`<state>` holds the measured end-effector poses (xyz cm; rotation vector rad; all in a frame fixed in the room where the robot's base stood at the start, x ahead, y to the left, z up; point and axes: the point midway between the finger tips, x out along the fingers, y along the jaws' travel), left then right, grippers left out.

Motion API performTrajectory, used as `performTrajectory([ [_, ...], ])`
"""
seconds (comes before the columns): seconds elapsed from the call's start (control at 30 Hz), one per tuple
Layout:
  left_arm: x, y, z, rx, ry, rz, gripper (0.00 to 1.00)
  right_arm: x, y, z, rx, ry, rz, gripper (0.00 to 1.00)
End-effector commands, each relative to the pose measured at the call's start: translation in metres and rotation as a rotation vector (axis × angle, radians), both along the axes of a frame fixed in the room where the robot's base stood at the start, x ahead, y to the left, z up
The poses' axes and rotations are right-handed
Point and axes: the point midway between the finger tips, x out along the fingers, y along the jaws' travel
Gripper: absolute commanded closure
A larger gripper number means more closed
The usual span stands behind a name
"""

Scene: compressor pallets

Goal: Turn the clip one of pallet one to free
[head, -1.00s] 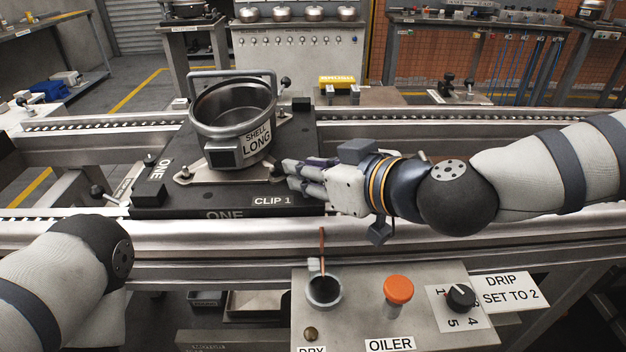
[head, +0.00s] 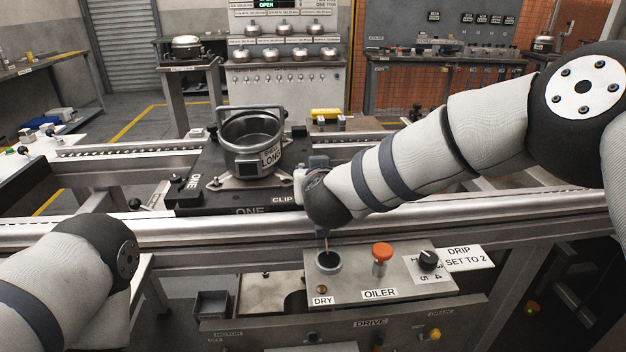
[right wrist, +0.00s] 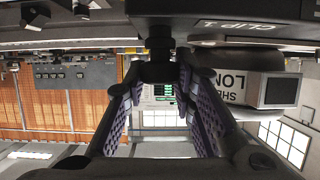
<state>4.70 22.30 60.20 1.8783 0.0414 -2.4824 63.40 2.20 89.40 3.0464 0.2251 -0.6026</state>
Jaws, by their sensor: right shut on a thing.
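Pallet one (head: 205,200) is a black plate on the conveyor, with the shell marked LONG (head: 255,150) on it. The CLIP label (head: 282,200) shows at its front right corner, partly covered by my right arm. My right gripper (right wrist: 160,72) is shut on the dark knob of clip one (right wrist: 159,42), which stands between its purple-padded fingers in the right wrist view. That view is upside down, with the CLIP 1 label (right wrist: 250,25) beside the knob. In the head view the clip and fingertips are hidden behind my wrist. My left gripper is out of view; only the left arm shows.
The oiler panel (head: 410,285) stands in front of the conveyor, with a dark cup (head: 328,262), an orange-capped bottle (head: 381,260) and a dial (head: 428,260). The shell stands close to my right gripper. Conveyor rails (head: 480,208) run left and right.

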Motion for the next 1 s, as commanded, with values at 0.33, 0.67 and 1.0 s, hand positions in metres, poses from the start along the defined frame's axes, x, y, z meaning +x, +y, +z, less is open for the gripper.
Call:
performTrajectory([
  [0.33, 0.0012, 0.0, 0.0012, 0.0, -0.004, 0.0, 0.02, 0.0015, 0.0011, -0.002, -0.001, 0.005, -0.022, 1.0],
  [0.67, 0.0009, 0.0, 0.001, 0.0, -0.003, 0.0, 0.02, 0.0018, 0.0007, -0.0023, -0.001, 0.004, -0.022, 0.55],
  [1.0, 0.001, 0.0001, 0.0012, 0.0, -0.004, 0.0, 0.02, -0.003, 0.0, 0.0013, -0.001, 0.003, -0.022, 0.55],
])
